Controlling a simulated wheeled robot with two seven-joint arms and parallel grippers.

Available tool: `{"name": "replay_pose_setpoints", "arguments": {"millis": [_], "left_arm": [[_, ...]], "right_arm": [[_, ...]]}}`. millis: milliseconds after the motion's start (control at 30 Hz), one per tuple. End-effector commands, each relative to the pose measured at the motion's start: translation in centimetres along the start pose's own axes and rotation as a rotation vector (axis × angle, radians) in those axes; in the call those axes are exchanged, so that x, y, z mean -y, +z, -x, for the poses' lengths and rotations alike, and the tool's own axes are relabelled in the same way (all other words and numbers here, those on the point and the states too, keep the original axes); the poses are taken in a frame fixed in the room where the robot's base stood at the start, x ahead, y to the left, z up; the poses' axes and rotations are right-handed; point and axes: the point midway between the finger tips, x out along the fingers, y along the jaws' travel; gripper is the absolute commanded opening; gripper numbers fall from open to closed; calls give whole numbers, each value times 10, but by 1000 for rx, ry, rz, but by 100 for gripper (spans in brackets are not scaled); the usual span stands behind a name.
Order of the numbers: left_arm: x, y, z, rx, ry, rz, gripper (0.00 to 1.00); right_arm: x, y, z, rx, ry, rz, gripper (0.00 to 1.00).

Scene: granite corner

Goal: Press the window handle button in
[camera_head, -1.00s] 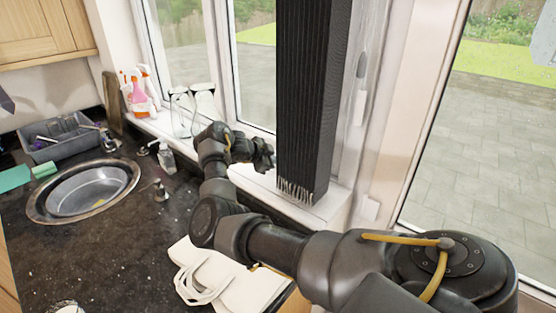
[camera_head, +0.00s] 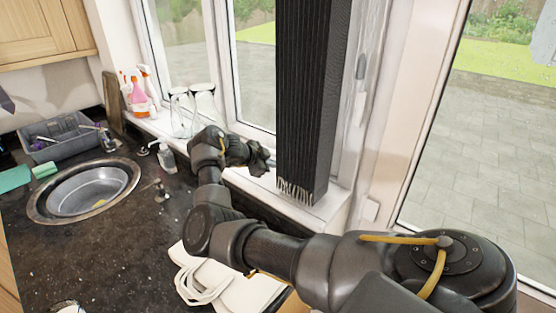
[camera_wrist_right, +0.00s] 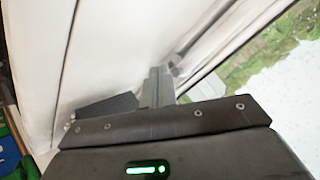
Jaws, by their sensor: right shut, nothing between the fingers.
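A grey upright window handle (camera_head: 361,66) is on the white window frame, right of the dark hanging blind, in the head view. Its button cannot be made out. My right gripper (camera_head: 262,159) is beside the left window, above the sill and just left of the blind, well apart from that handle. In the right wrist view my right gripper (camera_wrist_right: 158,86) is shut and empty, with its fingers in front of a white window frame. A small grey piece (camera_wrist_right: 177,68) shows just beyond the fingertips; I cannot tell whether they touch it. My left gripper is not in view.
The dark blind (camera_head: 304,100) hangs close to the right of my gripper. Clear glasses (camera_head: 190,112) and spray bottles (camera_head: 139,95) stand on the sill to the left. A tap (camera_head: 160,187) and a sink (camera_head: 88,190) are on the dark counter, with a white bag (camera_head: 235,290) nearer.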

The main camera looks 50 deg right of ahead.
Motion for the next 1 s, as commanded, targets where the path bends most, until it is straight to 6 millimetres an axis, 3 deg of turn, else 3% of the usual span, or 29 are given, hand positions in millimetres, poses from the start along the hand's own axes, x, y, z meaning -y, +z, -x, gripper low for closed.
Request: {"name": "replay_pose_setpoints", "arguments": {"millis": [600,1000], "left_arm": [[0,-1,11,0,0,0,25],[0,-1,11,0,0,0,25]], "right_arm": [[-20,20,38,1,0,0,0],[-21,21,40,0,0,0,0]]}}
